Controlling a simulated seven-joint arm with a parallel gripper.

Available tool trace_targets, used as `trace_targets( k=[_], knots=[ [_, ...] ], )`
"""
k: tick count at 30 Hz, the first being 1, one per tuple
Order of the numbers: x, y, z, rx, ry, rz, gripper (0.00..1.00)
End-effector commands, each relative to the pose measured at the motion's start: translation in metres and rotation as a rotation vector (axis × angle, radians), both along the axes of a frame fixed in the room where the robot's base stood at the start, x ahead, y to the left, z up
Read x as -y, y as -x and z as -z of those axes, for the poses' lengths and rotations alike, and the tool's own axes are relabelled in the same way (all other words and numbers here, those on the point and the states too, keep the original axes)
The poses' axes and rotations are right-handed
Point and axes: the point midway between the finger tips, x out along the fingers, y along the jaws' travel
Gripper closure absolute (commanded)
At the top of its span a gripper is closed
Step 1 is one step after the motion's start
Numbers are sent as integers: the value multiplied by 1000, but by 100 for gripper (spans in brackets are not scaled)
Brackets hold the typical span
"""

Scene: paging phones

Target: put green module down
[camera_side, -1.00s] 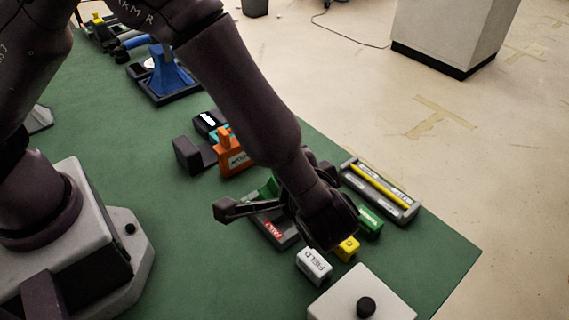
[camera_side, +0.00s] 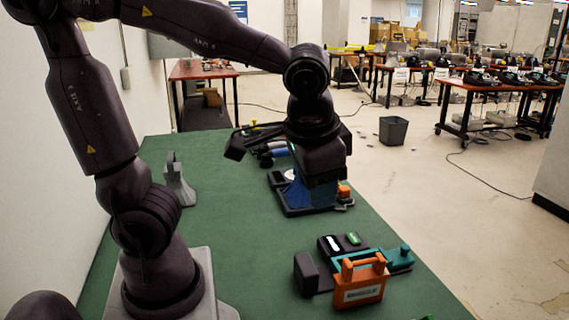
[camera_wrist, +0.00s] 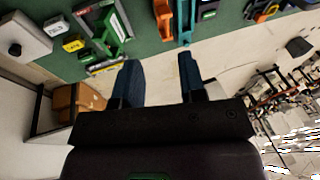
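My gripper (camera_wrist: 157,62) is open in the wrist view, its two blue fingers apart with nothing between them. In the side view my gripper (camera_side: 322,178) hangs by the blue stand (camera_side: 297,192), and its fingertips are hard to make out. A module with a green handle (camera_wrist: 126,20) lies on the green mat at the upper left of the wrist view, apart from my fingers. I take it to be the green module. I cannot tell how exactly the module is seated.
An orange module (camera_side: 361,283) stands beside a teal piece (camera_side: 401,258) and a black block (camera_side: 306,273). In the wrist view, a white box with a black knob (camera_wrist: 22,38) and small labelled blocks lie at left. The green mat (camera_side: 225,235) is clear at middle left.

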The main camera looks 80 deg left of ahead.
Motion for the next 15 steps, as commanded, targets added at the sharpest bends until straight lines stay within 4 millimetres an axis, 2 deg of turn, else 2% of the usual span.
trace_targets(
  k=[3,6,15],
  knots=[
    [-12,22,-14,120,116,6,62],
    [-16,34,-21,205,177,23,62],
    [-18,44,-27,299,224,49,62]
  ],
)
